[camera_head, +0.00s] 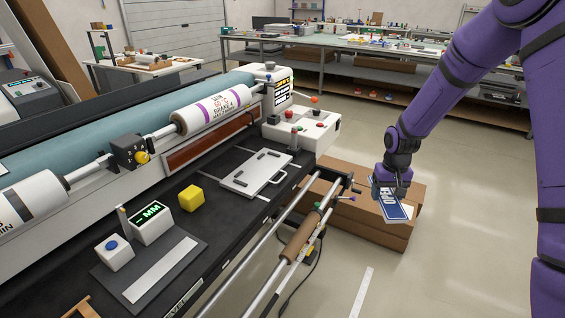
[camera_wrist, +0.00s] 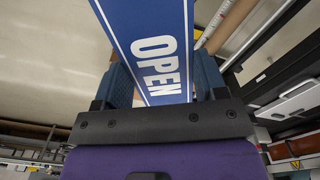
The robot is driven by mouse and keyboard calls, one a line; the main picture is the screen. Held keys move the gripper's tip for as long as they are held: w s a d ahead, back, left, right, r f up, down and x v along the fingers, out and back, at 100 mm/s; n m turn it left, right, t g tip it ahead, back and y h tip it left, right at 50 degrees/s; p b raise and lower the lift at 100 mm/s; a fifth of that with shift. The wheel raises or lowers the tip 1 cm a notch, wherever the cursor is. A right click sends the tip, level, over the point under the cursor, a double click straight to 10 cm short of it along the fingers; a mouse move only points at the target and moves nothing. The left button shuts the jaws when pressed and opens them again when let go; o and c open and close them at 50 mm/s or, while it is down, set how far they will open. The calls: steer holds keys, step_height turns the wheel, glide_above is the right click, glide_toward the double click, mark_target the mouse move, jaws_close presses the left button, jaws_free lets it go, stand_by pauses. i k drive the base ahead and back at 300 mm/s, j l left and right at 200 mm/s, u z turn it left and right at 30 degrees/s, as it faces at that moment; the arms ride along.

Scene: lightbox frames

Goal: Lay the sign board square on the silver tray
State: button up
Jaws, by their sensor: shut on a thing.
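The sign board (camera_head: 392,206) is blue with a white border and the white word OPEN. My gripper (camera_head: 388,186) is shut on it and holds it tilted, to the right of the machine bench and above the brown boxes. In the wrist view the sign board (camera_wrist: 150,45) runs up between the two blue-grey fingers of my gripper (camera_wrist: 163,85). The silver tray (camera_head: 257,174) lies flat on the black bench top, left of my gripper. It has a handle on its right side and dark slots. It shows partly at the right edge of the wrist view (camera_wrist: 290,103).
A yellow cube (camera_head: 191,198), a display reading MM (camera_head: 150,223) and a button box (camera_head: 114,252) stand on the bench left of the tray. A control box (camera_head: 300,127) stands behind it. Metal rails with a brown roll (camera_head: 300,236) run along the bench front. Brown boxes (camera_head: 360,222) lie below my gripper.

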mark_target(260, 168)
steer(key=i+l+u, duration=0.15)
steer(key=u, duration=0.2)
steer(key=i+l+u, duration=0.2)
steer(key=u, duration=0.2)
